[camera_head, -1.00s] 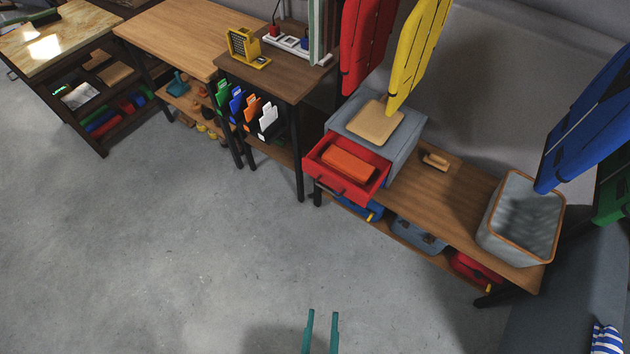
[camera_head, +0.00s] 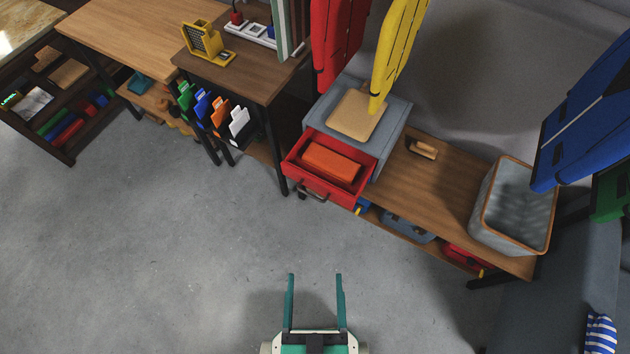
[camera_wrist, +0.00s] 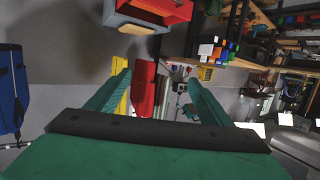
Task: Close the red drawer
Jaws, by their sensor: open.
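The red drawer (camera_head: 325,187) is pulled out from the front of a grey cabinet (camera_head: 394,125) that stands on a wooden bench. An orange box (camera_head: 331,163) lies inside the drawer, and a dark handle is on its front. The drawer also shows at the top of the wrist view (camera_wrist: 160,10). My gripper (camera_head: 314,278) is in the lower middle of the head view, with its two teal fingers apart and nothing between them. It is over the floor, in front of the drawer and apart from it.
A wooden board (camera_head: 356,115) lies on the cabinet. A brush-like wooden item (camera_head: 422,149) and a grey basket (camera_head: 513,207) are on the bench (camera_head: 440,190). Red and yellow garments hang above. A side table (camera_head: 240,75) stands left of the drawer. The floor (camera_head: 160,260) in front is clear.

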